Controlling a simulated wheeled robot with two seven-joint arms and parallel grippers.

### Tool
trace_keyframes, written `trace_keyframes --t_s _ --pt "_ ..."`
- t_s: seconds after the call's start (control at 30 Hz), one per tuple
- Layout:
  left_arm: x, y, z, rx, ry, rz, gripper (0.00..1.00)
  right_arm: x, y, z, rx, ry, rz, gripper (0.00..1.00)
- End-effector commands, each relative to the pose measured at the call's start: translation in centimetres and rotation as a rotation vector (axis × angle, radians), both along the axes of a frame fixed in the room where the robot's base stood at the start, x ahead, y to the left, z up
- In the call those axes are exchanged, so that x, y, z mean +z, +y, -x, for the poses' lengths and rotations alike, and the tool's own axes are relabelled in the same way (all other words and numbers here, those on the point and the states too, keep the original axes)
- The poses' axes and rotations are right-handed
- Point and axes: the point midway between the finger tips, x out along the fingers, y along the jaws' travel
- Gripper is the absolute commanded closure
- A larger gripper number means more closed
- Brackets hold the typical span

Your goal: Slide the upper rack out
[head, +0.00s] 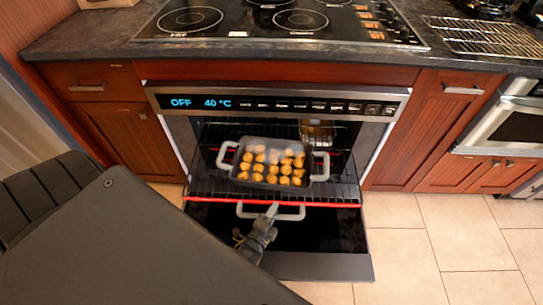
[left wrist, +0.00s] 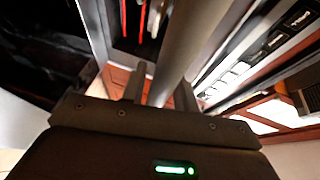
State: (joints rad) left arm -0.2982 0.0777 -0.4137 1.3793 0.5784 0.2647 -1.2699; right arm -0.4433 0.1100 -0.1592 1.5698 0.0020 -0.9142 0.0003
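The oven (head: 277,103) stands open with its door (head: 318,266) folded down. A black wire rack (head: 335,191) with a red front edge (head: 215,200) sticks out of it. A dark tray (head: 262,186) of round yellow-brown pieces sits on the rack. A grey bar handle (head: 293,217) shows just below the red edge. My left gripper (head: 272,211) is at this handle, its tips overlapping it in the head view. In the left wrist view, a thick grey bar (left wrist: 195,40) runs between the fingers (left wrist: 160,92); whether they clamp it is unclear. My right gripper is out of view.
The cooktop (head: 280,20) lies above the oven, with red wooden cabinets (head: 425,125) on both sides. A second steel appliance (head: 510,120) stands at the right. Tiled floor (head: 430,250) is clear at the lower right.

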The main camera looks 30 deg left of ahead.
Motion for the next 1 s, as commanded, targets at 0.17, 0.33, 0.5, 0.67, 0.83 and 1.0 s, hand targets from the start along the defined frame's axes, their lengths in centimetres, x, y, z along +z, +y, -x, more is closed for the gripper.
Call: trace_keyframes --t_s 0.17,0.33,0.5,0.67,0.83,1.0 --pt "-0.5 0.0 0.3 -0.002 0.012 0.0 0.6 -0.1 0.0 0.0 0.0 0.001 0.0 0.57" --pt "-0.3 0.1 0.2 0.001 0.007 -0.001 0.6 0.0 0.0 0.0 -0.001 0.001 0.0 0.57" --pt "-0.1 0.1 0.2 0.001 0.003 -0.002 0.6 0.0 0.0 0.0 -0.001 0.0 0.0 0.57" --pt "0.1 -0.1 1.7 0.001 0.006 -0.001 0.6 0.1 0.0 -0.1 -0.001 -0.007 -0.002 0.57" --pt "0.7 -0.6 4.9 0.001 0.006 0.0 0.6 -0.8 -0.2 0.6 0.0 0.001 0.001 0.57" --pt "1.3 -1.0 8.1 0.0 0.007 -0.001 0.6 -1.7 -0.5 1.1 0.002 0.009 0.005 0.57"
